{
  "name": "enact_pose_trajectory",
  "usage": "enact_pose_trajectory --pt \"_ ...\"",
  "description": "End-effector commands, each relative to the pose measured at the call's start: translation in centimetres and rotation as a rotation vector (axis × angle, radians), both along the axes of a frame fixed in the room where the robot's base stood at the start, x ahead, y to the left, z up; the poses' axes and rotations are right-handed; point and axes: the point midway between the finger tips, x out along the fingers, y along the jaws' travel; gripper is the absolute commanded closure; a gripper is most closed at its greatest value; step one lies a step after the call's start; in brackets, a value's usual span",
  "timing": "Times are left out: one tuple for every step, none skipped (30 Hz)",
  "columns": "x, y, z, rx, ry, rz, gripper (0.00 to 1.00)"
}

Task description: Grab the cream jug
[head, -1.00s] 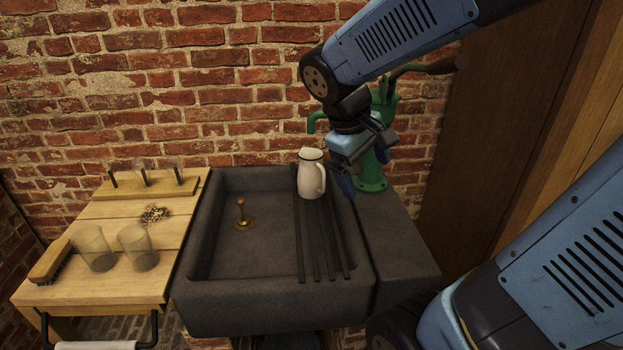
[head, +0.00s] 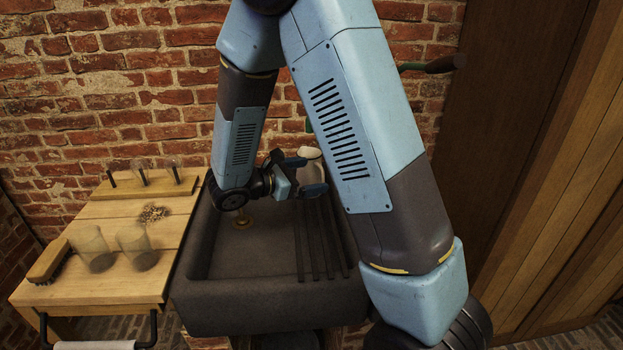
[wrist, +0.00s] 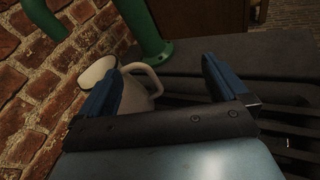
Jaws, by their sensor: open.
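The cream jug (head: 311,154) stands at the back of the sink's dark slatted rack, partly hidden by my gripper and arm. In the wrist view the jug (wrist: 136,97) is at the left, partly behind the left finger, with its handle turned toward the gap between the fingers. My gripper (head: 309,177) is open and close to the jug in the head view. In the wrist view my gripper (wrist: 163,64) has its fingers wide apart, with nothing gripped. Whether the left finger touches the jug I cannot tell.
The dark stone sink (head: 262,312) holds a brass drain piece (head: 243,221). A green pump (wrist: 150,35) stands just beyond the jug. A wooden side table (head: 120,290) at left bears glasses and a brush (head: 48,262). A brick wall is close behind.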

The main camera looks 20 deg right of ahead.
Motion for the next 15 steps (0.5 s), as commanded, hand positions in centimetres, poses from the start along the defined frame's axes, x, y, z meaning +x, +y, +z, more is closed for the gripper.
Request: enact_pose_trajectory --pt "0.8 1.2 -1.2 -0.048 0.027 0.053 0.00" --pt "1.3 1.8 -1.8 -0.074 0.039 0.083 0.00" --pt "1.8 2.6 -2.4 -0.108 0.053 0.120 0.00" --pt "2.2 3.2 -3.0 -0.130 0.062 0.147 0.00" --pt "2.5 3.7 -3.4 -0.151 0.071 0.172 0.00" --pt "2.8 4.4 -4.1 -0.177 0.081 0.203 0.00" --pt "3.1 4.9 -4.5 -0.194 0.088 0.224 0.00" --pt "3.3 5.3 -4.9 -0.209 0.093 0.243 0.00" --pt "3.5 5.9 -5.3 -0.228 0.100 0.267 0.00" --pt "3.7 6.2 -5.6 -0.239 0.104 0.280 0.00" --pt "3.8 6.5 -5.8 -0.248 0.106 0.293 0.00" --pt "3.9 6.8 -6.1 -0.258 0.110 0.306 0.00" --pt "4.0 6.9 -6.3 -0.264 0.112 0.313 0.00" --pt "4.1 7.0 -6.4 -0.268 0.114 0.318 0.00" --pt "4.3 7.0 -6.5 -0.272 0.114 0.323 0.00"
